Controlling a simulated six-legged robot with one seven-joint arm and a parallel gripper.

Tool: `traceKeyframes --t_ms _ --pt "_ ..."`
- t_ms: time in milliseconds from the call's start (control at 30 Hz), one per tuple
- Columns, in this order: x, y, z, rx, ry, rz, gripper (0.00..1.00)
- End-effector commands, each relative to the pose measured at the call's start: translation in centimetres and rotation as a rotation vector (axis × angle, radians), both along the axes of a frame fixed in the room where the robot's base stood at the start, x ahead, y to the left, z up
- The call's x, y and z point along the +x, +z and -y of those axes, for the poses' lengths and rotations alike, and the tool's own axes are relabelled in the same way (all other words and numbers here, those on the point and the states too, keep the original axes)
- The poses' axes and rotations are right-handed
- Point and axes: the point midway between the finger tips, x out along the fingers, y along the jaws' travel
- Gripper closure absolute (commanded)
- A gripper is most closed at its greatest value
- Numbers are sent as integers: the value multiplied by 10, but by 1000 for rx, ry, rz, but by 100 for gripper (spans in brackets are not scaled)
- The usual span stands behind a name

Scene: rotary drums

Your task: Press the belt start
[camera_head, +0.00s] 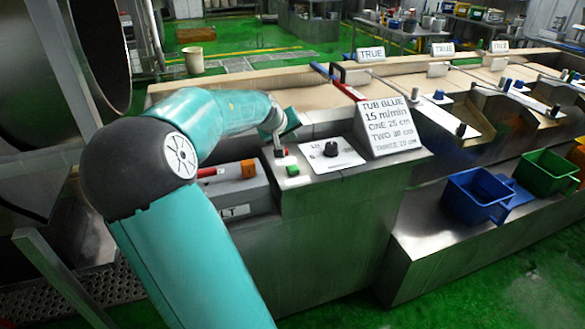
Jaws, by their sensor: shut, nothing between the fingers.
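A green button (292,170) sits on the sloping top of the metal control console (330,205), near its left end. It is likely the belt start, but I can read no label on it. A small red button (280,153) sits just behind it. My gripper (278,146) is shut and empty, pointing down at the red button. The fingertips are just above or touching it; I cannot tell which. The green button is in front of the fingertips and in clear view. My teal arm reaches in from the lower left.
A black knob (331,149) on a white plate and a tilted sign reading "TUB BLUE" (390,125) stand to the right. A grey box with an orange-red handle (230,170) lies left. Blue (478,194) and green (548,171) tubs sit on the lower ledge.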

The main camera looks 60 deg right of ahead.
Motion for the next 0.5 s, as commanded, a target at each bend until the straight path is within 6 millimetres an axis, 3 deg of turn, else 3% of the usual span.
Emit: traceKeyframes --t_ms 500 --pt "-1 -6 3 -7 -3 -7 100"
